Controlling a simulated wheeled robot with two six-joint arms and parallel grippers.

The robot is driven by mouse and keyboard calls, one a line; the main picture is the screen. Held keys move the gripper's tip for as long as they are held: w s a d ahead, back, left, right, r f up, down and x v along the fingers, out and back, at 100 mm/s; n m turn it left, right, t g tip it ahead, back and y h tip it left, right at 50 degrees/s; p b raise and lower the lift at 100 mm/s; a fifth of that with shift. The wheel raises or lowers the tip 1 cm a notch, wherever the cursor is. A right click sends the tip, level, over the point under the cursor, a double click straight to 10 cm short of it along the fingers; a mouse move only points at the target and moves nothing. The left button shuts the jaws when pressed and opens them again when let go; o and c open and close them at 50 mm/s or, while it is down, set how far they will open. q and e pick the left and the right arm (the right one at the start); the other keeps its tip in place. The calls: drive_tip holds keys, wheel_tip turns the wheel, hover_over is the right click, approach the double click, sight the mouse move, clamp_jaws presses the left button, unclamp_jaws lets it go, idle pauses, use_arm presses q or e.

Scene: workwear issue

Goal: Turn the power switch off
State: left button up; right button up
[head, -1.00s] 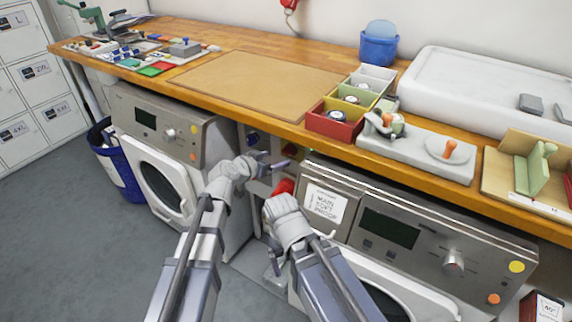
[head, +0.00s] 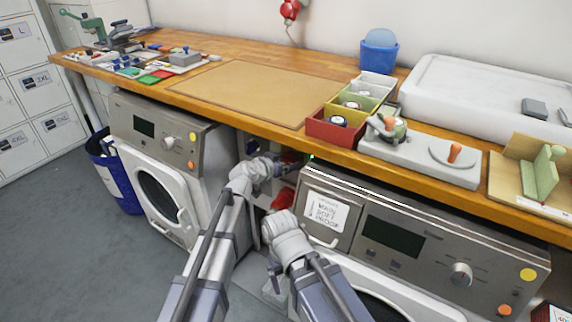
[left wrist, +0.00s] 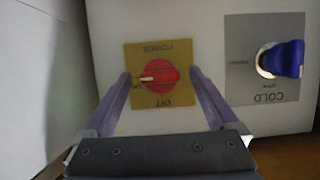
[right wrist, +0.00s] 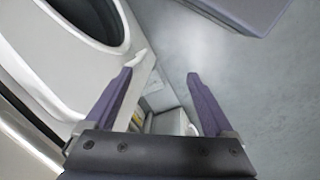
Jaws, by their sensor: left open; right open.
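The power switch (left wrist: 158,76) is a red round knob with a white pointer bar on a yellow plate (left wrist: 180,54) in the left wrist view. The plate's lettering, POWER and OFF, appears upside down. The pointer bar points left in that view. My left gripper (left wrist: 160,74) is open, with one finger on each side of the knob; contact is not visible. In the head view, my left gripper (head: 287,164) reaches into the gap between the two washing machines, and I cannot make out the switch there. My right gripper (right wrist: 159,78) is open and empty, low by the right machine.
A blue tap handle (left wrist: 285,58) on a COLD plate is right of the switch in the left wrist view. The wooden counter (head: 215,100) overhangs the gap. The left washing machine (head: 184,205) and right washing machine (head: 430,215) flank it.

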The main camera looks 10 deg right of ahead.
use_arm(q)
drive_tip(key=c, duration=1.4)
drive_tip(key=shift+o, duration=0.2)
drive_tip(key=n, duration=0.1)
drive_tip(key=n+g+h+b, duration=0.1)
drive_tip(key=shift+w+a+f+n+h, duration=0.15)
drive_tip(key=shift+n+h, duration=0.15)
drive_tip(key=n+h+b, duration=0.1)
drive_tip(key=n+g+h+b, duration=0.1)
drive_tip(key=n, duration=0.1)
drive_tip(key=shift+a+f, duration=0.1)
drive_tip(key=shift+f, duration=0.1)
drive_tip(key=n+h+b, duration=0.1)
drive_tip(key=n, duration=0.1)
drive_tip(key=n+h+b, duration=0.1)
drive_tip(key=n+b, duration=0.1)
drive_tip(key=shift+f+g, duration=0.2)
drive_tip(key=shift+g, duration=0.1)
drive_tip(key=shift+a+n+h+b, duration=0.1)
drive_tip(key=shift+n+h+b, duration=0.7)
drive_tip(key=shift+n+b, duration=0.9)
drive_tip(key=shift+r+n, duration=0.1)
drive_tip(key=shift+n, duration=0.2)
